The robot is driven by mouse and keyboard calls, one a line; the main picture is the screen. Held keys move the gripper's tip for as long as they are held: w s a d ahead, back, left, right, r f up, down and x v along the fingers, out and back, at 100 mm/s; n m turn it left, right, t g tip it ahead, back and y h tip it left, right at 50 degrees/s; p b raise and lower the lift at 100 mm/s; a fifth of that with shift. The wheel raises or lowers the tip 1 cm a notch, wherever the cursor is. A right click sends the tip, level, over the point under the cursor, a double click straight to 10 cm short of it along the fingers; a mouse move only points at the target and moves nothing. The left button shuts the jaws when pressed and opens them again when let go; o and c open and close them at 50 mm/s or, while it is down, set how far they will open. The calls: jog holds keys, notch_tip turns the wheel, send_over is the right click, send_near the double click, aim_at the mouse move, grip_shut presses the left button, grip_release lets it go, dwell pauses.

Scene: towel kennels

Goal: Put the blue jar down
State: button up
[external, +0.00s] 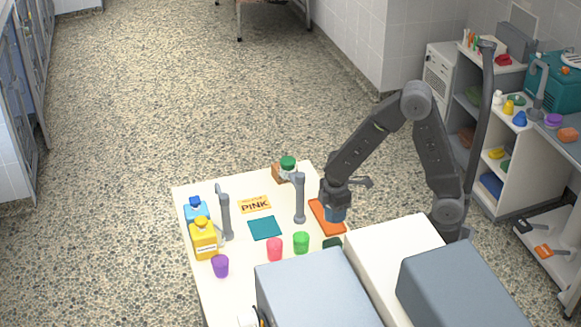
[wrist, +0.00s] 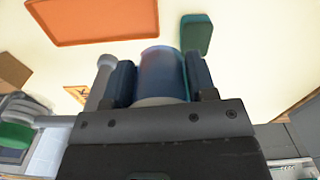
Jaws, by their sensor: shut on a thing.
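The blue jar (external: 336,214) is held in my gripper (external: 335,203) at the right part of the cream table. In the wrist view the blue jar (wrist: 162,72) sits between the two dark fingers of my gripper (wrist: 161,82), which are shut on it. In the external view the jar overlaps the orange tray (external: 320,211). In the wrist view the orange tray (wrist: 95,20) lies apart from it, to the upper left. I cannot tell whether the jar's base touches anything.
A dark green block (wrist: 196,36) lies near the jar. Green (external: 301,243), pink (external: 274,246) and purple (external: 220,266) cups stand toward the front. Grey posts (external: 299,200) (external: 225,215) rise from the table.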

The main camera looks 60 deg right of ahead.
jog(key=d+f, duration=0.1)
jog(key=w+d+f, duration=0.1)
jog(key=d, duration=0.1)
jog(key=w+d+f, duration=0.1)
jog(key=d, duration=0.1)
jog(key=shift+w+d+f, duration=0.25)
jog(key=shift+f, duration=2.1)
jog(key=shift+f, duration=0.1)
jog(key=o, duration=0.8)
